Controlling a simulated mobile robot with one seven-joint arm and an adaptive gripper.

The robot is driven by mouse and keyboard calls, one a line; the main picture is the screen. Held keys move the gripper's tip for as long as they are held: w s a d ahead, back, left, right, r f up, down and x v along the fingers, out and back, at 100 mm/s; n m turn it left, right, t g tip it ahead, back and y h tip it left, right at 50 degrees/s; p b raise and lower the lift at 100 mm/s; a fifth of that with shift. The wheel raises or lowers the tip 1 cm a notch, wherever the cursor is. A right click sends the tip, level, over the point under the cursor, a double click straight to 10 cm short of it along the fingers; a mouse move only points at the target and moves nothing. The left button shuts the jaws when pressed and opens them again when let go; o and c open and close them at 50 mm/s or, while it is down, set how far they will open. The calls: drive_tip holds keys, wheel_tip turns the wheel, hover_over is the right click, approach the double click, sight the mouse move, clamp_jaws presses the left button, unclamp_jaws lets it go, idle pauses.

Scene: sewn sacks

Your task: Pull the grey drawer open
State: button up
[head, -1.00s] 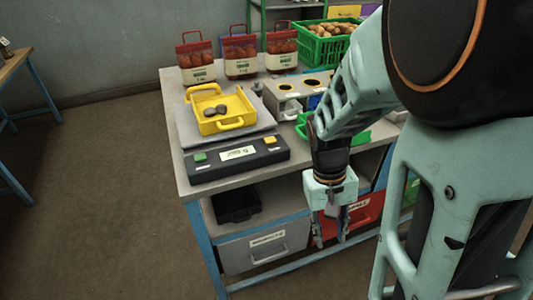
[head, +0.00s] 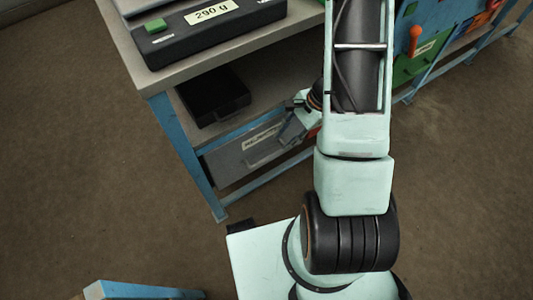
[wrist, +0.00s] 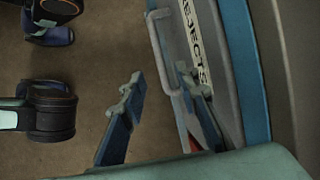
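The grey drawer (head: 225,160) sits under the shelf of the bench and looks shut in the head view. Its front carries a white label, which reads "REJECTS" in the wrist view (wrist: 195,45). The drawer's grey bar handle (wrist: 160,50) stands out from the front. My gripper (wrist: 160,78) is open, with one finger on each side of the handle's lower part in the wrist view. I cannot tell whether either finger touches it. In the head view my gripper (head: 290,128) is at the right part of the drawer front, partly hidden by my arm.
A black tray (head: 212,98) stands on the shelf above the drawer. A black scale (head: 205,30) reading 290 g is on the bench top. A blue bench leg (head: 185,155) is left of the drawer. The floor (head: 90,180) in front is clear.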

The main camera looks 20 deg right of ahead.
sight(269, 157)
drive_tip(key=b+x, duration=0.3)
drive_tip(key=x, duration=0.7)
drive_tip(key=shift+s+f, duration=0.15)
drive_tip(key=shift+c, duration=0.3)
clamp_jaws()
